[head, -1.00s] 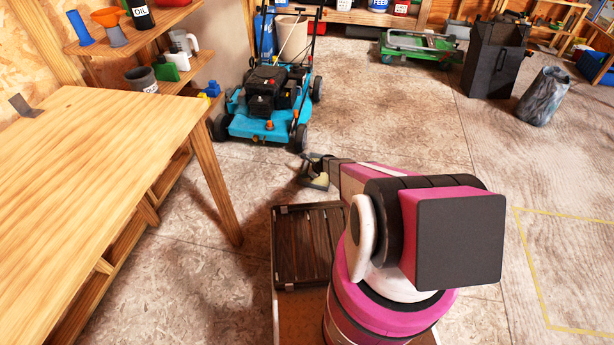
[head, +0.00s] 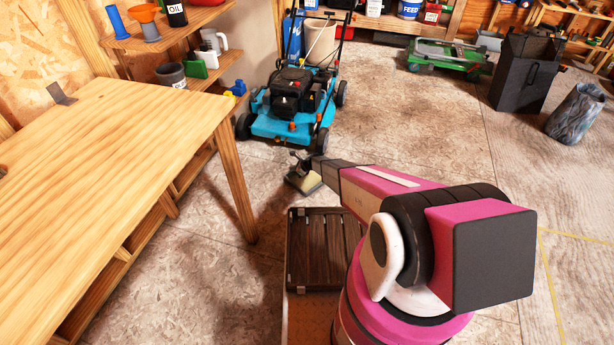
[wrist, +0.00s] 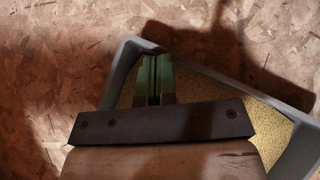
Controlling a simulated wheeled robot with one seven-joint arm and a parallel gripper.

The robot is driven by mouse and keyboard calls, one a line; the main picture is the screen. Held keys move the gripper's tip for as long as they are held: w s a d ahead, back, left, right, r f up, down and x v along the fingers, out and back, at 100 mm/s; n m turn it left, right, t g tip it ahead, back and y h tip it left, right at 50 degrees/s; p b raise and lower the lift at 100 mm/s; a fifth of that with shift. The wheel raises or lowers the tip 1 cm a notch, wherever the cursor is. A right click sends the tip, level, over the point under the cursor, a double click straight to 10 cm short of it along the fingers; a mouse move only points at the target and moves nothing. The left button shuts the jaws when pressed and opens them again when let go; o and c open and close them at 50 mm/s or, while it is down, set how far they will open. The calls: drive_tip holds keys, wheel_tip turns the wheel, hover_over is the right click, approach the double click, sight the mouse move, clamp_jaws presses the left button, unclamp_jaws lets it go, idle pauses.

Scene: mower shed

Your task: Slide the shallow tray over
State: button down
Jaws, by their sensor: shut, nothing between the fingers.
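The shallow tray (head: 304,182) lies on the floor in front of the mower in the head view, small and partly covered by my arm. In the wrist view the tray (wrist: 294,150) has a grey raised rim and a yellow, grainy inside. My gripper (wrist: 154,60) is shut and empty, with its greenish fingers together over the tray's inside, close to its upper left corner. Whether the fingertips touch the rim or bottom cannot be told. In the head view my gripper (head: 302,165) is small and dark at the tray. The wrist housing hides the tray's near part.
A blue mower (head: 290,105) stands just beyond the tray. A wooden workbench (head: 110,150) is on the left, its leg (head: 236,190) left of the tray. A black bin (head: 525,75) and a grey bin (head: 575,113) stand far right. The middle floor is clear.

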drive_tip(key=w+a, duration=0.1)
drive_tip(key=a, duration=0.5)
drive_tip(key=w+a, duration=0.2)
drive_tip(key=a, duration=0.4)
drive_tip(key=w+a, duration=0.2)
drive_tip(key=a, duration=0.4)
drive_tip(key=shift+w, duration=0.2)
